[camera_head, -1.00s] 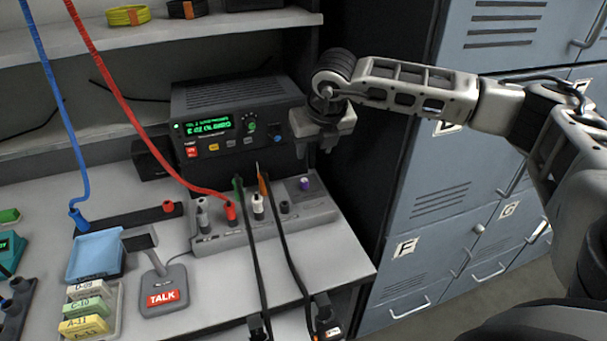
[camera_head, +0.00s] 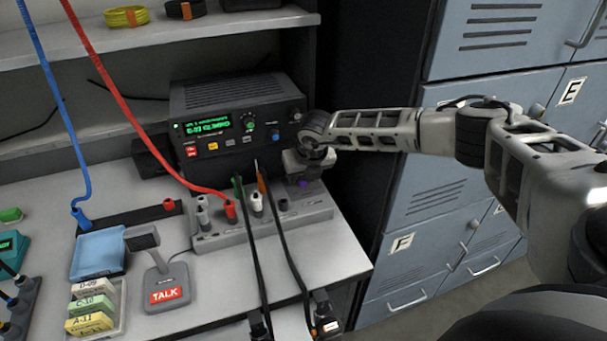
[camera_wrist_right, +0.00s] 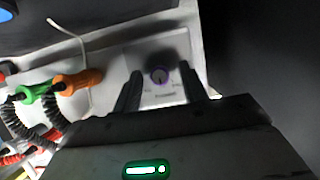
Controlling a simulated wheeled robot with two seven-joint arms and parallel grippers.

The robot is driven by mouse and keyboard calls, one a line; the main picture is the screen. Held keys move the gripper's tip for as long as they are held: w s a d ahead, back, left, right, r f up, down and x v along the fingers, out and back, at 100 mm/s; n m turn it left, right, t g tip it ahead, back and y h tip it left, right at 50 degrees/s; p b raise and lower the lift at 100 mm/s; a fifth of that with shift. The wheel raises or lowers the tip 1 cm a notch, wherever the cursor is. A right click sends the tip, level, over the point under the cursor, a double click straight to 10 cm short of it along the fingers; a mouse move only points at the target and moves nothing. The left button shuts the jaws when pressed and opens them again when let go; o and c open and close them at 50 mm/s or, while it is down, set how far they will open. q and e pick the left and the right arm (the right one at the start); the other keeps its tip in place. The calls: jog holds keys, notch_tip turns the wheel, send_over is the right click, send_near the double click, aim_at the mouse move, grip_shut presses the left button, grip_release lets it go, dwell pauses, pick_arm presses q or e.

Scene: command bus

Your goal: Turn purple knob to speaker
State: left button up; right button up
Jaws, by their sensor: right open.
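The purple knob (camera_head: 303,183) sits at the right end of the grey jack panel (camera_head: 262,231), just below my right gripper (camera_head: 302,180). In the right wrist view the knob (camera_wrist_right: 159,75) shows between the two dark fingers of the right gripper (camera_wrist_right: 166,88), which are open and stand apart from it on both sides. The wrist view shows small label marks around the knob, too blurred to read. The head view hides part of the knob's plate behind the gripper. My left gripper is not in view.
A black radio (camera_head: 240,115) stands just behind the panel. A red plug (camera_head: 230,210), a white plug (camera_head: 257,202) and black cables crowd the panel left of the knob. A TALK microphone (camera_head: 166,285) stands at the left. Blue lockers (camera_head: 440,190) stand right of the table.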

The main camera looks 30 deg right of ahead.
grip_shut()
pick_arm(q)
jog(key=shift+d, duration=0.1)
